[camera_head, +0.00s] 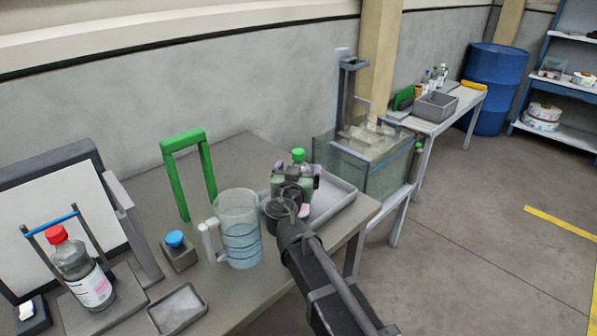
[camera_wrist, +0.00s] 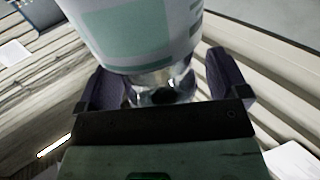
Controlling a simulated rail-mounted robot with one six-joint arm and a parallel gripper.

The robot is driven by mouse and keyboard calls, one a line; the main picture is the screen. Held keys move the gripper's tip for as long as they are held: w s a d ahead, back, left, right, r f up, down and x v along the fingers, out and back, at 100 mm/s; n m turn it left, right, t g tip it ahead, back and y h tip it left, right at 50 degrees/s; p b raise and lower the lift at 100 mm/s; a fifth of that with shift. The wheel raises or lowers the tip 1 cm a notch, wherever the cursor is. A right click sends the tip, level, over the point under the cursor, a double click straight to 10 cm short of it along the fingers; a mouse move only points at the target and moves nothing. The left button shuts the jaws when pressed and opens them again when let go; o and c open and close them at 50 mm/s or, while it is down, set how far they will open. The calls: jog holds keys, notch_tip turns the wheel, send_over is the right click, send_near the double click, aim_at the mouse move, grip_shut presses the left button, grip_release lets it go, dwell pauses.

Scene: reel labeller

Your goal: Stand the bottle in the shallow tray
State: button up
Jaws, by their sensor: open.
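A clear bottle with a green cap (camera_head: 298,156) stands at the larger grey shallow tray (camera_head: 340,203), mostly hidden behind my gripper. My gripper (camera_head: 294,186) is open at this bottle. In the wrist view, the bottle with its white and teal label (camera_wrist: 135,35) lies between the two dark fingers (camera_wrist: 165,82), with visible gaps at the sides. Its base and contact with the tray are hidden in the head view. Another bottle, with a red cap and pinkish label (camera_head: 82,272), stands upright on a plate at the left.
A measuring jug with bluish liquid (camera_head: 238,232) stands just left of my gripper. A green frame (camera_head: 187,170) stands behind it. A blue button box (camera_head: 177,247) and a small grey dish (camera_head: 177,308) are further left. A glass tank (camera_head: 368,160) stands beyond the tray.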

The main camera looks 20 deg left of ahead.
jog(key=s+d, duration=0.1)
jog(key=s, duration=0.6)
jog(key=shift+s, duration=0.25)
jog(key=s+d+f+n+g+h+p, duration=0.1)
jog(key=s+d+f+g+h+p, duration=0.15)
jog(key=d+f+g, duration=0.6)
jog(key=s+d+f+n+g+h+p, duration=0.1)
jog(key=d+f+g+h, duration=0.2)
jog(key=d, duration=1)
jog(key=s+d+r+m+g+y+p, duration=0.1)
jog(key=s+d+m+g+p, duration=0.1)
jog(key=d, duration=0.7)
jog(key=s+d+r+m+g+y+p, duration=0.1)
jog(key=s+d+r+g+p, duration=0.1)
jog(key=d, duration=0.8)
jog(key=shift+s+d+m+g+y+p, duration=0.35)
jog(key=shift+s+g+p, duration=0.25)
jog(key=shift+g, duration=0.55)
jog(key=shift+r, duration=0.1)
